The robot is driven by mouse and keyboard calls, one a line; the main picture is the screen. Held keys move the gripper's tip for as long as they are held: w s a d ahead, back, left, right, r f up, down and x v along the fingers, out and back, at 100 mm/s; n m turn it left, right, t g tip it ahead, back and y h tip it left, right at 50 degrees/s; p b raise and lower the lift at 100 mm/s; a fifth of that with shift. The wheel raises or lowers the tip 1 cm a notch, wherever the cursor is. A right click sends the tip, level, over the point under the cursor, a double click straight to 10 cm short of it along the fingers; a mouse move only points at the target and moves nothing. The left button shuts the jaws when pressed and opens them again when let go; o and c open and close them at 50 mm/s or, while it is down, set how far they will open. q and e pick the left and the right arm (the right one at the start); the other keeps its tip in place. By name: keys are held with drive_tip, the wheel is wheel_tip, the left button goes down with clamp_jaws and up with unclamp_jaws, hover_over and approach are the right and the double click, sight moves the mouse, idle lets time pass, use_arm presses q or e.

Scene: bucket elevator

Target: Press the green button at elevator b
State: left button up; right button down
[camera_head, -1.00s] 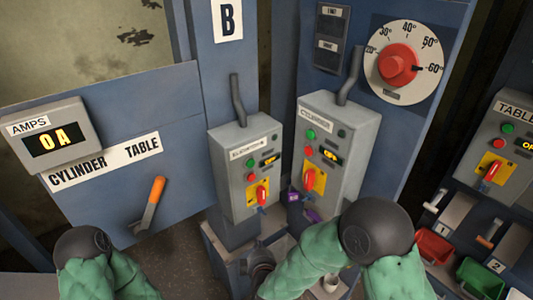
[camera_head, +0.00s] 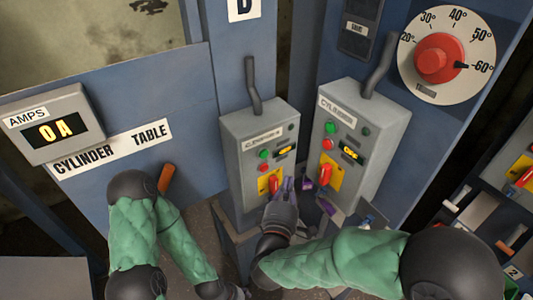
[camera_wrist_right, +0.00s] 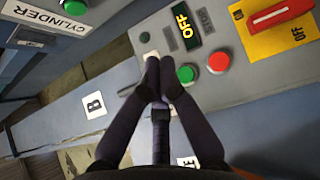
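The grey elevator control box (camera_head: 235,150) hangs on the blue column under the sign ending in B. Its green button (camera_head: 264,154) sits above a red button (camera_head: 263,168). My right gripper (camera_head: 285,187) is in front of the lower part of this box, pointing up. In the right wrist view its fingertips (camera_wrist_right: 157,72) are together with nothing seen between them, and the green button (camera_wrist_right: 186,74) appears just right of them. I cannot tell whether they touch the box.
A similar cylinder control box (camera_head: 375,140) stands close on the right, with its own green and red buttons. A yellow plate with a red switch (camera_head: 271,183) is below the elevator buttons. A large red dial (camera_head: 437,58) is at upper right.

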sight(264, 154)
drive_tip(key=w+a+b, duration=0.1)
drive_tip(key=w+a, duration=0.4)
drive_tip(key=w, duration=0.2)
drive_tip(key=shift+b, duration=0.35)
drive_tip(key=shift+w+a, duration=0.1)
idle(1.4)
drive_tip(key=shift+w+a+p, duration=0.25)
drive_tip(key=shift+w+p, duration=0.05)
drive_tip(key=shift+p, duration=0.1)
